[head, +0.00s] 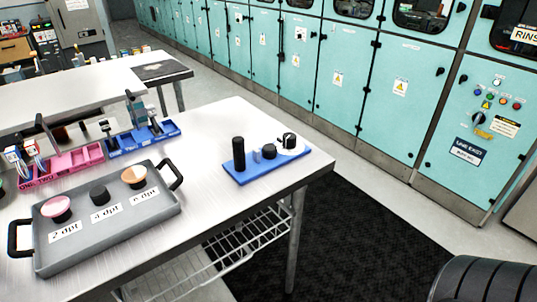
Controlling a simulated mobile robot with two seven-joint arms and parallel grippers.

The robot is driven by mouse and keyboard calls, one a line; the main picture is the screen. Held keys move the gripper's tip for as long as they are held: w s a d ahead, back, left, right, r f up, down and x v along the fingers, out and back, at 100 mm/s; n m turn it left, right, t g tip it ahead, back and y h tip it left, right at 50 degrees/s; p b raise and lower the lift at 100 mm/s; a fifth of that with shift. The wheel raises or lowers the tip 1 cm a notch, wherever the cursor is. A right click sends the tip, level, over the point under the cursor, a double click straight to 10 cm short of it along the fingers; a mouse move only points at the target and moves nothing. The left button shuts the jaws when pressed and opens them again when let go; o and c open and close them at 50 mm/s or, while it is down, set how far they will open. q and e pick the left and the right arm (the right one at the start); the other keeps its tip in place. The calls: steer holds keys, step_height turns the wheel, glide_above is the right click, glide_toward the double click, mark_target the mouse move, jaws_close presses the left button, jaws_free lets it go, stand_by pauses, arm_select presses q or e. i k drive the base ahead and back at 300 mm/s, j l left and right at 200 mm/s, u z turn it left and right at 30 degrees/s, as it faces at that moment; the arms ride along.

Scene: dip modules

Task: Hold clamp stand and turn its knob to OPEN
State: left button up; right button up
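A blue flat base (235,175) lies near the right end of the metal table. On it stand a tall black post (238,153) at the left, a low black knob-like piece (269,151) in the middle, and a black knob (289,141) over a white disc (299,147) at the right. This looks like the clamp stand, upright and untouched. Any OPEN mark on the disc is too small to read.
A grey tray (110,239) with black handles holds labelled coloured pieces on the front left of the table (215,225). Pink (62,172) and blue (125,146) bins stand behind it. Table space around the blue base is clear. Teal cabinets (340,80) line the back.

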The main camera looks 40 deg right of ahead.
mark_target(290, 139)
steer(key=z, duration=1.3)
steer(key=i+l+u, duration=0.1)
steer(key=u, duration=0.25)
steer(key=i+l+u, duration=0.15)
steer(key=u, duration=0.15)
steer(key=l+u, duration=0.2)
steer(key=u, duration=0.15)
steer(key=i+l+u, duration=0.1)
steer(key=l, duration=0.3)
steer(key=i+l, duration=0.2)
steer(key=l, duration=0.2)
steer(key=i+l+u, duration=0.15)
steer(key=l, duration=0.25)
steer(key=i+l, duration=0.1)
steer(key=l, duration=0.3)
steer(key=k+j, duration=0.25)
steer(key=j+u, duration=0.05)
